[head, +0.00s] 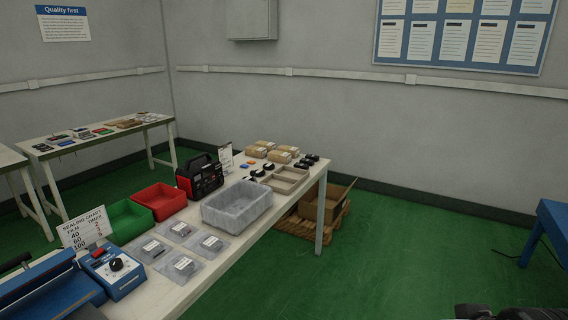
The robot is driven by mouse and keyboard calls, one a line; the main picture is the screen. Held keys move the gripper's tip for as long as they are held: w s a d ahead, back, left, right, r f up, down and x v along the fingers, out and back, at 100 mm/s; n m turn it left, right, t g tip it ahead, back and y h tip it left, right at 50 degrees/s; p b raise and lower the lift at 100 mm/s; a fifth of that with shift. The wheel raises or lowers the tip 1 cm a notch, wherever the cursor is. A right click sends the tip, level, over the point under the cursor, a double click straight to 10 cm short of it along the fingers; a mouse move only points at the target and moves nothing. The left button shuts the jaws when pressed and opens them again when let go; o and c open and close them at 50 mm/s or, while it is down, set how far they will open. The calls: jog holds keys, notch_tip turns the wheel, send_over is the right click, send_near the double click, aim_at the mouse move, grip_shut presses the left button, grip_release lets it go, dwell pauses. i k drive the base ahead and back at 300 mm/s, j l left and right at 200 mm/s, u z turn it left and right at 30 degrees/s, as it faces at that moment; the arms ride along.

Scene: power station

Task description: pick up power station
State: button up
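The power station (204,178) is a black box with red trim and a carry handle on top. It stands upright on the long white table (262,235), toward the table's far left side. It sits behind the clear grey plastic bin (237,205) and beside the red bin (160,200). Its front panel faces right, toward the camera side. My gripper's fingers do not show; only a dark piece, which may be part of my arm, shows at the bottom right edge. Nothing is touching the power station from above.
A green bin (126,221), several bagged items, a sealing chart (84,228) and a blue sealer (113,270) occupy the near left table. Brown packets (266,145), black items and a cardboard tray (286,179) lie beyond.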

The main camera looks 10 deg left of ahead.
aim_at(200, 175)
jog(key=i+u, duration=0.35)
jog(key=i, duration=1.55)
jog(key=i+u, duration=0.25)
jog(key=i, duration=0.15)
jog(key=i+l+u, duration=0.25)
jog(key=i+u, duration=0.25)
jog(key=u, duration=0.25)
jog(key=i+u, duration=0.2)
jog(key=u, duration=0.3)
jog(key=i+l+u, duration=0.2)
jog(key=u, duration=0.3)
jog(key=i+l+u, duration=0.2)
jog(key=u, duration=0.3)
